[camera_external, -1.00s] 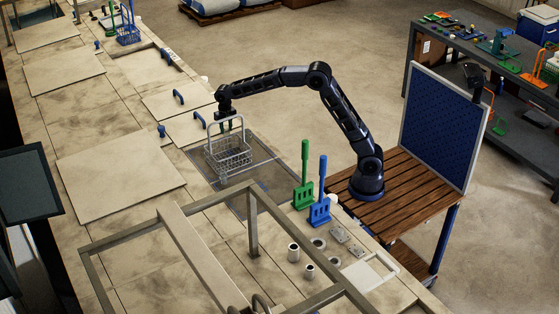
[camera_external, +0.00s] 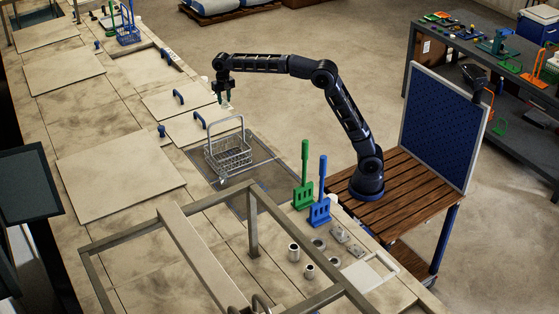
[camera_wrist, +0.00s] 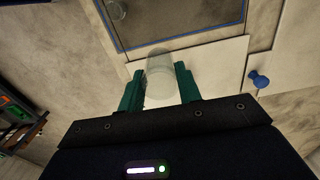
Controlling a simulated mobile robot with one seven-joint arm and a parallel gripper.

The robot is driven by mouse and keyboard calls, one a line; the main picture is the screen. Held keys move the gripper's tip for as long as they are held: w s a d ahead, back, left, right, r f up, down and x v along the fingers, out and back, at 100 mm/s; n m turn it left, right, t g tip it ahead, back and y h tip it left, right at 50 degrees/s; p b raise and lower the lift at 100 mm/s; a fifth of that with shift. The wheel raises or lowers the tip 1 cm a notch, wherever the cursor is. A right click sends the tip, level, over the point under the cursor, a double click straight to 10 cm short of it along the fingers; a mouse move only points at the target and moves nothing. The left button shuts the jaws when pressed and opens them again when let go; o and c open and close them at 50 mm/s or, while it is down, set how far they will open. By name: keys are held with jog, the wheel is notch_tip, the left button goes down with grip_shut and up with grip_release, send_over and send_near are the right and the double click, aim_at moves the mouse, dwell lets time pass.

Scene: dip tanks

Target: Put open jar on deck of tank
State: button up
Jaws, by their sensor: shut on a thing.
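My gripper (camera_external: 225,100) is shut on a clear, see-through jar. In the wrist view, the jar (camera_wrist: 160,70) sits between the two green fingers, and I see no lid on it. In the outside view the jar is small and faint between the fingertips, held in the air above the tank deck (camera_external: 95,118). The deck is a row of pale, stained panels. In the wrist view a blue-edged tank area (camera_wrist: 190,20) lies beyond the jar.
A wire basket (camera_external: 228,155) with a raised handle stands at the recessed tank, near my gripper. Blue handles (camera_external: 179,96) and a blue knob (camera_external: 161,131) stick up from the lids. Green (camera_external: 304,175) and blue (camera_external: 321,190) upright racks stand nearer my base. A metal frame (camera_external: 253,215) crosses the foreground.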

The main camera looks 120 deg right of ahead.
jog(key=shift+r, duration=0.1)
jog(key=w+a+r+n, duration=0.1)
jog(key=w+a+r, duration=0.2)
jog(key=w+a, duration=0.3)
jog(key=w+a+r+n, duration=0.1)
jog(key=w+a+r, duration=0.3)
jog(key=a, duration=0.4)
jog(key=w+a+f+n, duration=0.3)
jog(key=w+a, duration=0.2)
jog(key=a, duration=0.7)
jog(key=w+a+f+n, duration=0.3)
jog(key=w+a+n, duration=0.1)
jog(key=a, duration=0.8)
jog(key=w+a+f+n, duration=0.3)
jog(key=w+a, duration=0.2)
jog(key=a, duration=0.8)
jog(key=s+a+f+n, duration=0.1)
jog(key=a+f+n, duration=0.2)
jog(key=a, duration=1)
jog(key=s+a+f+n, duration=0.1)
jog(key=a+f+n, duration=0.2)
jog(key=a, duration=1)
jog(key=s+a+r, duration=0.2)
jog(key=a, duration=0.9)
jog(key=s+a+r, duration=0.3)
jog(key=a, duration=0.8)
jog(key=s+a+r, duration=0.2)
jog(key=a, duration=0.9)
notch_tip(320, 180, down, 19)
jog(key=shift+r, duration=0.1)
